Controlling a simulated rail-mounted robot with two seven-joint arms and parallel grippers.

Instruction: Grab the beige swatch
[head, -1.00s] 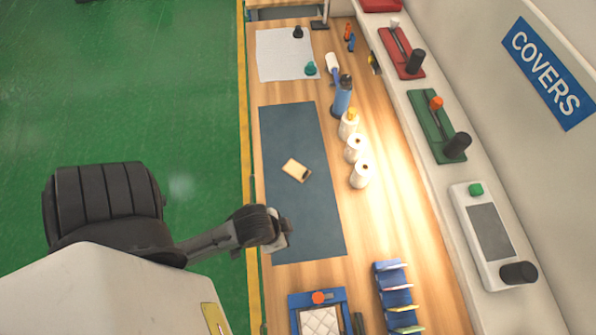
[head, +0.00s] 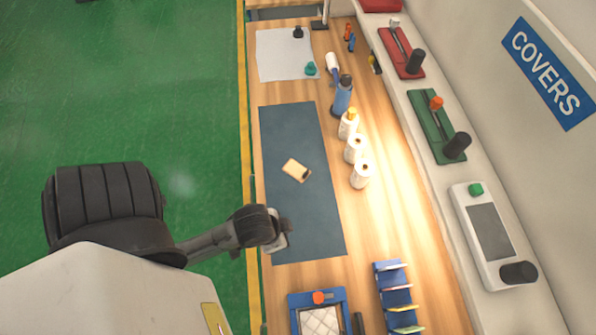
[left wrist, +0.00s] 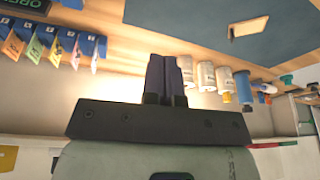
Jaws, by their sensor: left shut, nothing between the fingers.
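A blue rack (head: 391,276) at the lower right of the bench holds several small coloured cards in a row. In the left wrist view the rack is at the upper left, with orange, yellow and paler cards hanging from it; a pale card (left wrist: 56,51) among them may be the beige swatch, but I cannot be sure. A small beige piece with a dark end (head: 295,169) lies on the dark blue mat (head: 300,215). My left gripper (head: 279,238) is over the mat's near left edge. Its fingers (left wrist: 166,78) are together and empty, apart from the rack. My right gripper is not in view.
White bottles (head: 357,149) and a blue bottle (head: 342,96) stand right of the mat. A blue tray (head: 293,300) with a quilted piece is at the near edge. Lever panels (head: 436,125) line the right ledge. Most of the mat is bare.

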